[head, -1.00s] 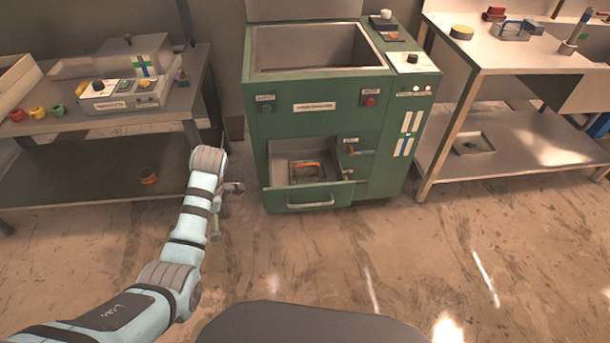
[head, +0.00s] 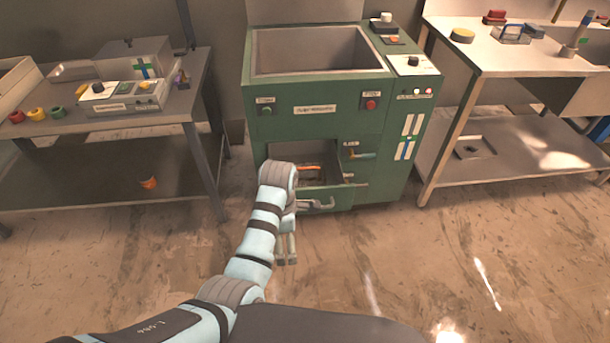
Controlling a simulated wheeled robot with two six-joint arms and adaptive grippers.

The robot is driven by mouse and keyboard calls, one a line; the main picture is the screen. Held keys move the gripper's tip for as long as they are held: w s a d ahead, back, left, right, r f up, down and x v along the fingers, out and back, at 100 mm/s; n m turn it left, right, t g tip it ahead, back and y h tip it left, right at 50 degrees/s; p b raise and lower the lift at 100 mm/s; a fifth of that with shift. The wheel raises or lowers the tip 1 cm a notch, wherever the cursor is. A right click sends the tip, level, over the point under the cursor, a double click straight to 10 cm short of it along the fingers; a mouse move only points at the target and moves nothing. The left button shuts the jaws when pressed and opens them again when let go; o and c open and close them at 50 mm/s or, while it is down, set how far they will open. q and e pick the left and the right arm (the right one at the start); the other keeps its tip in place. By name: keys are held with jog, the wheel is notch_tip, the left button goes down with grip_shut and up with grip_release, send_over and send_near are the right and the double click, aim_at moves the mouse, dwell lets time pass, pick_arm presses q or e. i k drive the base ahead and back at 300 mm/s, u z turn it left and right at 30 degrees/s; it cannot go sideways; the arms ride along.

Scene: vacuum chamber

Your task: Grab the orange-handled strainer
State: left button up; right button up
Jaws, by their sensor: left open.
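The orange-handled strainer (head: 311,168) lies inside the open lower drawer (head: 345,196) of the green machine. Only its orange handle and a little of its body show. My left arm covers the left part of the drawer and some of the strainer. My left gripper (head: 287,261) points down in front of the drawer, lower in the picture than the drawer's handle. It is small and partly hidden by my arm. It is open, with nothing visible in it. My right gripper is not in view.
The green machine (head: 300,125) has an open basin on top and a small valve handle (head: 362,155) beside the drawer opening. A table (head: 190,105) with a control box stands left, another table (head: 480,60) right. An orange cup (head: 148,183) sits on the left lower shelf. The front floor is clear.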

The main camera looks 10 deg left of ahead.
aim_at(314, 179)
jog(key=i, duration=1.45)
